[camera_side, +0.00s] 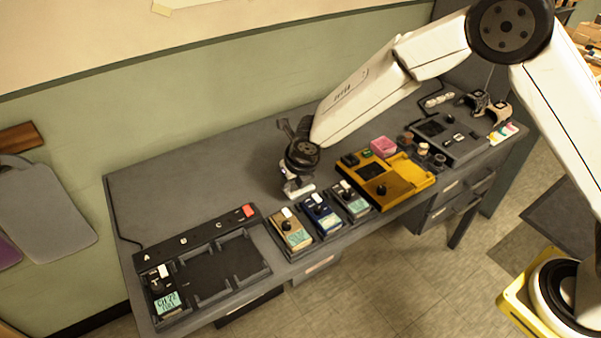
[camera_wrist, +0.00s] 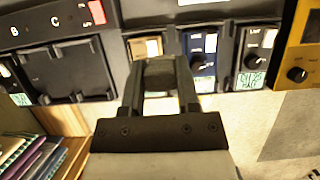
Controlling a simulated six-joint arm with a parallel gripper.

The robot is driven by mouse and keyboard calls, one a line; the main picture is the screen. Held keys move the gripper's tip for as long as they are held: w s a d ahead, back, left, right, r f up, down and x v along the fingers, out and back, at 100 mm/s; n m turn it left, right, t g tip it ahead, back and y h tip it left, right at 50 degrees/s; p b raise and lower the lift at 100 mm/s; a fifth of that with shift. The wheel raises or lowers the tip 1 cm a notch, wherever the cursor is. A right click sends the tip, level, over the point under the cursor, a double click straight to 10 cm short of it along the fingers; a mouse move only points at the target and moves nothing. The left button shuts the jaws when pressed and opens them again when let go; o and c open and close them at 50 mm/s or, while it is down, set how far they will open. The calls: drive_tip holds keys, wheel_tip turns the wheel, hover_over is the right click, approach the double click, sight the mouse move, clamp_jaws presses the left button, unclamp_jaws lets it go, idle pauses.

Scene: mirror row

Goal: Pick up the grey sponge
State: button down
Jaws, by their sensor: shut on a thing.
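My gripper (camera_side: 298,188) is over the back part of the grey table, just behind the row of small pedals. In the wrist view my gripper (camera_wrist: 160,80) has its two fingers closed on the sides of a dark grey block, which looks like the grey sponge (camera_wrist: 159,73). The block covers part of the tan pedal (camera_wrist: 146,47) behind it in that view. In the side view I cannot make out the sponge at the fingertips. I cannot tell whether it touches the table.
A tan pedal (camera_side: 291,231), a blue pedal (camera_side: 320,214) and a grey pedal (camera_side: 350,200) stand near the front edge. A slotted tray (camera_side: 248,226) is at left, a yellow device (camera_side: 407,186) at right with a pink block (camera_side: 383,146) beside it. The table's back left is clear.

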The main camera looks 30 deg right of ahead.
drive_tip(key=shift+s+d+r, duration=0.25)
drive_tip(key=shift+s+r, duration=0.1)
drive_tip(key=shift+s, duration=0.45)
drive_tip(key=shift+s+d+r, duration=0.2)
drive_tip(key=shift+s+r, duration=0.15)
drive_tip(key=shift+s, duration=0.4)
drive_tip(key=shift+s+d+r, duration=0.25)
drive_tip(key=shift+s+r, duration=0.1)
drive_tip(key=shift+s, duration=0.45)
drive_tip(key=c, duration=1)
unclamp_jaws()
clamp_jaws()
drive_tip(key=w+d+f, duration=0.1)
drive_tip(key=w+d, duration=0.1)
drive_tip(key=w, duration=0.4)
drive_tip(key=w+d+f, duration=0.2)
drive_tip(key=w+d, duration=0.1)
drive_tip(key=w, duration=0.4)
drive_tip(key=shift+w+d+f, duration=0.2)
drive_tip(key=shift+w+d, duration=0.1)
